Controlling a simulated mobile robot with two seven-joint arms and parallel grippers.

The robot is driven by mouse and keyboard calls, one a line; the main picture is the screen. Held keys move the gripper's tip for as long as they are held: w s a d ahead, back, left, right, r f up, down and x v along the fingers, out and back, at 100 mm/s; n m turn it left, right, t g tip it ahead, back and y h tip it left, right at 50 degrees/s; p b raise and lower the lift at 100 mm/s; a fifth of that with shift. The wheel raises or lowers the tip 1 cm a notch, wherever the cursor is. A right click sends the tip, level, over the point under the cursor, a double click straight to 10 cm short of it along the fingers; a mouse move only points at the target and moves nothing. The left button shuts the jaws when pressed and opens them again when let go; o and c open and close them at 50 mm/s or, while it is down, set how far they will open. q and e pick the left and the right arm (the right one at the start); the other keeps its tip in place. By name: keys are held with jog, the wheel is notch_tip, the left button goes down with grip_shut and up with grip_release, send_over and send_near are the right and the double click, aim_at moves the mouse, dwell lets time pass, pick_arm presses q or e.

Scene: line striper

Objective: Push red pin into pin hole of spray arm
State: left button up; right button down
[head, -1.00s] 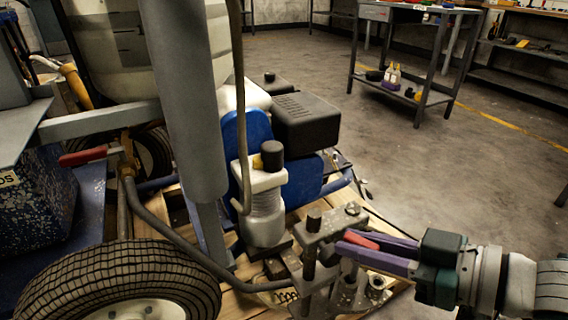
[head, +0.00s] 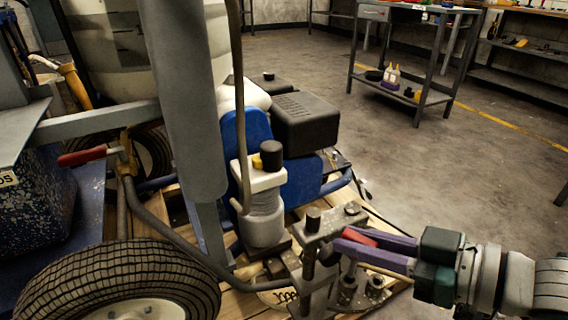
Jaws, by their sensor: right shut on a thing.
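The red pin (head: 358,237) lies between the purple fingers of my right gripper (head: 345,243), which is shut on it. Only a short red part shows; its far end is hidden. The grey metal spray arm assembly (head: 328,226), with dark upright posts and clamp parts, stands at the lower middle. The gripper comes in from the right, and its fingertips are close beside the front post. I cannot tell whether the pin touches the spray arm or is in a hole. The pin hole itself cannot be made out. My left gripper is not in view.
The striper's white pump (head: 264,215), blue-and-black engine (head: 306,122) and front tyre (head: 110,282) crowd the left and middle. A red-handled lever (head: 82,156) is at left. Wooden pallet slats (head: 388,237) lie beneath. The concrete floor at right is open, with a grey cart (head: 405,55) behind.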

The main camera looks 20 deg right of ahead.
jog(key=shift+f+b, duration=0.4)
jog(key=shift+f, duration=0.05)
jog(key=shift+s+d, duration=0.1)
dwell(0.5)
jog(key=shift+f, duration=0.15)
jog(key=shift+p, duration=0.35)
jog(key=shift+r, duration=0.4)
jog(key=shift+r+p, duration=0.1)
jog(key=shift+p, duration=0.25)
jog(key=shift+c, duration=2.1)
grip_release()
jog(key=shift+r, duration=0.1)
